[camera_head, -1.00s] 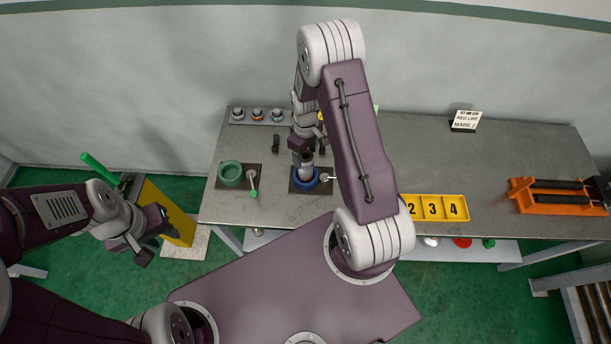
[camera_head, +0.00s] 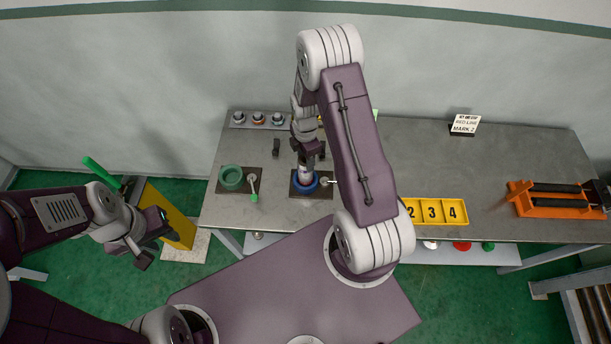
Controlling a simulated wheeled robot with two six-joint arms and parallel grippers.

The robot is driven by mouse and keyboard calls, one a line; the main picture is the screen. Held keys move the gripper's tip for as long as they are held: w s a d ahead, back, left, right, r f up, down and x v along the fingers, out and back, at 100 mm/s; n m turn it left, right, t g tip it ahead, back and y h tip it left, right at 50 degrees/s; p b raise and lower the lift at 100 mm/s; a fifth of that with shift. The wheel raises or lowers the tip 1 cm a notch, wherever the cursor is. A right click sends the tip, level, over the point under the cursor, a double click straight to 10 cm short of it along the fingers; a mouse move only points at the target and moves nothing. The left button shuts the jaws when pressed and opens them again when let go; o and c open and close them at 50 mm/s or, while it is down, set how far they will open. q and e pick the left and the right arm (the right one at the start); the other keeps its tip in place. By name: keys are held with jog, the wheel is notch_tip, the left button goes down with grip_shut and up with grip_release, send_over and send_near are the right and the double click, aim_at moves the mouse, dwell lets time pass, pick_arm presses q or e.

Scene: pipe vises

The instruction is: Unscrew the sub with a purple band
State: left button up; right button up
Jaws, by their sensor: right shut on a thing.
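A blue ring-shaped vise (camera_head: 311,188) sits on a dark plate near the bench's front edge. A small pale cylindrical sub (camera_head: 305,174) stands upright in its opening. A purplish tint shows on it, but the band is too small to make out clearly. My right gripper (camera_head: 308,158) points down from above and is shut on the sub's upper part, which its fingers partly hide. My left gripper (camera_head: 153,238) is open and empty, off the bench's left end, in front of a yellow block.
A green vise (camera_head: 231,177) with a green-tipped handle stands left of the blue one. A rack (camera_head: 260,118) with several small fittings lies behind. A numbered yellow tray (camera_head: 436,209), an orange stand (camera_head: 550,197) and a sign (camera_head: 465,122) are to the right.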

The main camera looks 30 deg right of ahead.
jog(key=shift+n, duration=0.7)
jog(key=n, duration=0.9)
jog(key=shift+s, duration=0.1)
jog(key=n, duration=0.2)
jog(key=shift+n, duration=0.3)
jog(key=o, duration=1.3)
